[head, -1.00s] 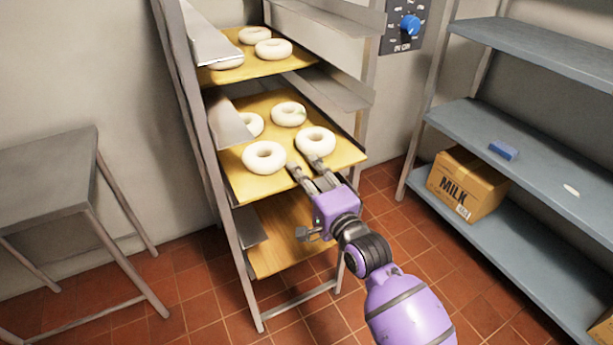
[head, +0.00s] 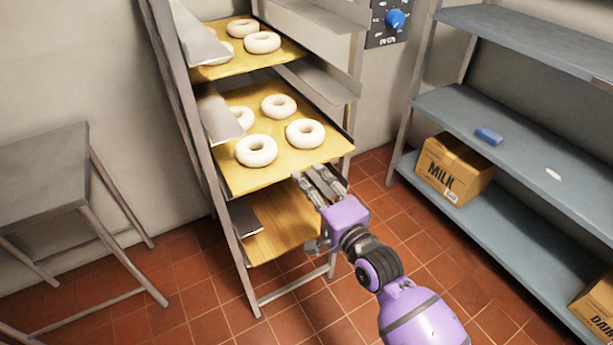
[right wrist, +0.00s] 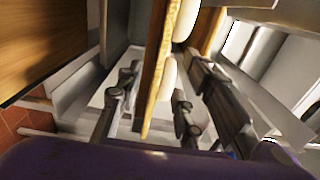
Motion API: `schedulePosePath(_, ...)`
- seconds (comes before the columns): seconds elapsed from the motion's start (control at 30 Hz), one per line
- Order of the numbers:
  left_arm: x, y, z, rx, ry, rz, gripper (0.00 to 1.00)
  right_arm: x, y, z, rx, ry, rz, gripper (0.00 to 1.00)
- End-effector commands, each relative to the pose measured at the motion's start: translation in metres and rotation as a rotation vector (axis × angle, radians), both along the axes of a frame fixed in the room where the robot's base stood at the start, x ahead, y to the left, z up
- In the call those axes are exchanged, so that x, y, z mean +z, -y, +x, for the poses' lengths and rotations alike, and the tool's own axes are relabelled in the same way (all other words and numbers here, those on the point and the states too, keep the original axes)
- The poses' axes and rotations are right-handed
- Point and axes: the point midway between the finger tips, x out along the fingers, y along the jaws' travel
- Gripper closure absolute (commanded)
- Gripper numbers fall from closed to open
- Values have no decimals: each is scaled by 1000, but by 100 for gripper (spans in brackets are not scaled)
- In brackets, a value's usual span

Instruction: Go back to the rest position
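My right gripper (head: 311,174) is open and empty, just in front of the near edge of the rack's middle board (head: 238,180). In the right wrist view, its two fingers (right wrist: 150,105) stand apart, with a board (right wrist: 154,85) seen edge-on between them. I cannot tell whether they touch it. Several pale bagels lie on the middle board, including a front left one (head: 256,151) and a front right one (head: 305,133). My left gripper is not in view.
The metal rack (head: 226,225) also holds an upper board (head: 285,54) with bagels and a bare lower board (head: 285,228). Blue shelves (head: 500,100) with a milk box (head: 452,168) stand right. A grey table (head: 42,170) stands left. Open tiled floor (head: 400,220) lies between rack and shelves.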

Motion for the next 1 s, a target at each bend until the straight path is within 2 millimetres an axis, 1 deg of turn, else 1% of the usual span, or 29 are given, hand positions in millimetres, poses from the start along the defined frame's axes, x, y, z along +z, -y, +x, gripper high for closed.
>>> schedulePosePath(0.13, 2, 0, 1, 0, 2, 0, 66, 1, 2, -4, 0, 1, 1, 66)
schedulePosePath(0.57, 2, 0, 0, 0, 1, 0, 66, 0, 2, -4, 0, 1, -2, 66)
schedulePosePath(0.67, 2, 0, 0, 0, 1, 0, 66, 0, 2, -4, 1, 22, -38, 66)
schedulePosePath(0.77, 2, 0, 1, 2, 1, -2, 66, -2, 2, -4, 2, 78, -150, 66)
schedulePosePath(0.87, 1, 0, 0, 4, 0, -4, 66, -2, 3, -3, 0, 171, -326, 66)
schedulePosePath(0.93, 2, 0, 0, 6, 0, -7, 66, -6, 8, -8, -6, 226, -461, 66)
schedulePosePath(1.0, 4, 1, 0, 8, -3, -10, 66, -17, 16, -19, -11, 263, -600, 66)
